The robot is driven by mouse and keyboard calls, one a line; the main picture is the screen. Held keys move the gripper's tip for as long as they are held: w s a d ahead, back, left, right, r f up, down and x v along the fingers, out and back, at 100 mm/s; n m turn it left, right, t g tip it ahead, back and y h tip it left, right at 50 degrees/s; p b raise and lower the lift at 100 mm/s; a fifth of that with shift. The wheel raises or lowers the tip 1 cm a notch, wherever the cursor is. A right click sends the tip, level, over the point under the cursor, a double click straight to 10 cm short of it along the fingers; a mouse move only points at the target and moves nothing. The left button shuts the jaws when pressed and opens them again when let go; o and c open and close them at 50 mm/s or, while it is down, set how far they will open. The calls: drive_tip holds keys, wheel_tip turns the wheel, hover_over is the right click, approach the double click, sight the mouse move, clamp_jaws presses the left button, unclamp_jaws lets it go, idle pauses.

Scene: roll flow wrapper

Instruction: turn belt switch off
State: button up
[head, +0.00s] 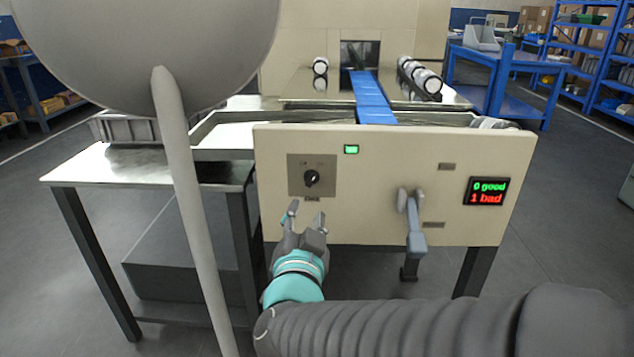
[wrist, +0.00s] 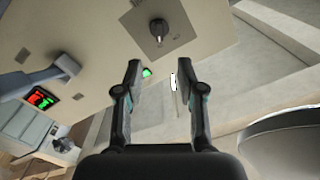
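The belt switch is a dark rotary knob (head: 311,178) on a square grey-brown plate (head: 296,186) at the left of the beige panel (head: 400,160). The knob also shows at the top of the wrist view (wrist: 158,28), with a pale mark on it. My gripper (head: 306,214) is just below the plate in the head view. Its two fingers stand apart with nothing between them in the wrist view (wrist: 160,82). The gripper appears apart from the knob. A green lamp (head: 351,149) is lit on the panel.
A grey lever handle (head: 415,230) sticks out of the panel to the right of the knob. A display (head: 487,191) reads 0 good, 1 bad. A blue belt (head: 369,95) runs behind the panel. A metal table (head: 110,172) stands at left.

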sight(313, 181)
drive_tip(key=w, duration=1.2)
drive_tip(key=shift+d, duration=0.25)
clamp_jaws()
drive_tip(key=shift+d, duration=0.15)
